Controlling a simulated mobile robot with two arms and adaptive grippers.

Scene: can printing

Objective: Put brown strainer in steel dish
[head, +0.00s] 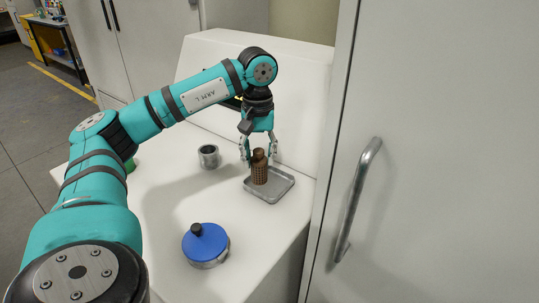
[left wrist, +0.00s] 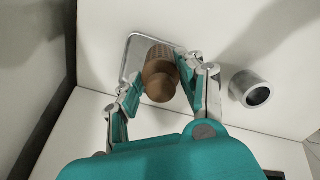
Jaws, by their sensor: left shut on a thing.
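The brown strainer (head: 260,173) is an upright perforated cylinder with a narrower brown top. It is at the steel dish (head: 284,188), a shallow square grey tray on the white counter. My left gripper (head: 259,152) points down and is shut on the strainer, with a finger on either side of its upper part. In the left wrist view the strainer (left wrist: 160,78) is between the fingers, and the dish rim (left wrist: 130,48) shows behind it. I cannot tell whether the strainer's base touches the dish floor. My right gripper is not in view.
A small grey metal cup (head: 208,157) stands left of the dish. A round metal container with a blue lid (head: 205,243) is near the front. A green object is partly hidden behind my arm. A tall cabinet with a handle (head: 357,200) stands close on the right.

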